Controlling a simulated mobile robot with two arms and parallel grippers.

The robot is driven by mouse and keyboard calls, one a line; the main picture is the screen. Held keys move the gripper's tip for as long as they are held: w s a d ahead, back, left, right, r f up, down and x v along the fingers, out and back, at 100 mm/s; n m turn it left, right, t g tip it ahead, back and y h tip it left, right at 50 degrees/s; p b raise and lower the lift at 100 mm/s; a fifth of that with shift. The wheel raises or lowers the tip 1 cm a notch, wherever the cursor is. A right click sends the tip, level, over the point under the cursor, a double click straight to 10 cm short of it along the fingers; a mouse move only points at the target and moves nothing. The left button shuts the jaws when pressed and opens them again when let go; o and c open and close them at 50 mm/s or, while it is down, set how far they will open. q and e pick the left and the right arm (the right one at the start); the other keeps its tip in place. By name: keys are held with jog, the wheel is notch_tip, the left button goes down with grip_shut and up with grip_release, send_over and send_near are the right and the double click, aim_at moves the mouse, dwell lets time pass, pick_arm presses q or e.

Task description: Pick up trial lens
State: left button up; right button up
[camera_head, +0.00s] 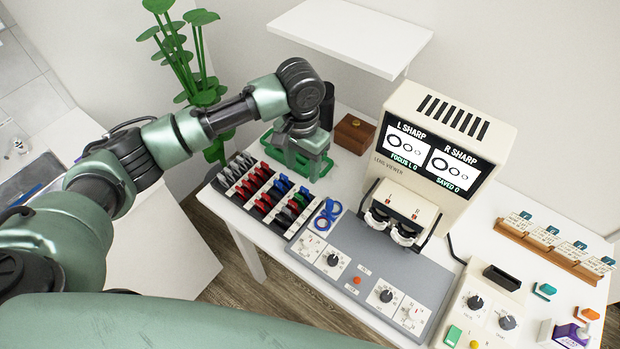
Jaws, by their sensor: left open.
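Trial lenses with red, blue, black, green and pale grey tabs stand in rows in a dark lens rack (248,208) at the left of the white table. Which one the task means, I cannot tell. A blue item with ring-shaped parts (327,215) lies just right of the rack. My right gripper is out of view.
A cream lens viewer (445,110) stands right of the rack, behind a grey control panel (335,262). A brown wooden box (353,133) sits behind. A wooden card holder (550,252) stands at right. A white shelf (350,35) overhangs the back. A plant (190,70) stands behind my arm.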

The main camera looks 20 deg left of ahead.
aim_at(304, 189)
pick_arm(q)
jog(key=shift+f, duration=0.45)
jog(key=shift+s+d+f+p, duration=0.1)
jog(key=shift+s+f+p, duration=0.2)
jog(key=shift+f, duration=0.3)
jog(key=shift+s+f+p, duration=0.15)
jog(key=shift+f+p, duration=0.15)
jog(key=shift+f, duration=0.3)
notch_tip(304, 189, down, 3)
jog(key=shift+d+r+p, duration=0.1)
jog(key=shift+d+p, duration=0.05)
jog(key=shift+p, duration=0.15)
jog(key=shift+w+f, duration=0.15)
jog(key=shift+f, duration=0.45)
grip_shut()
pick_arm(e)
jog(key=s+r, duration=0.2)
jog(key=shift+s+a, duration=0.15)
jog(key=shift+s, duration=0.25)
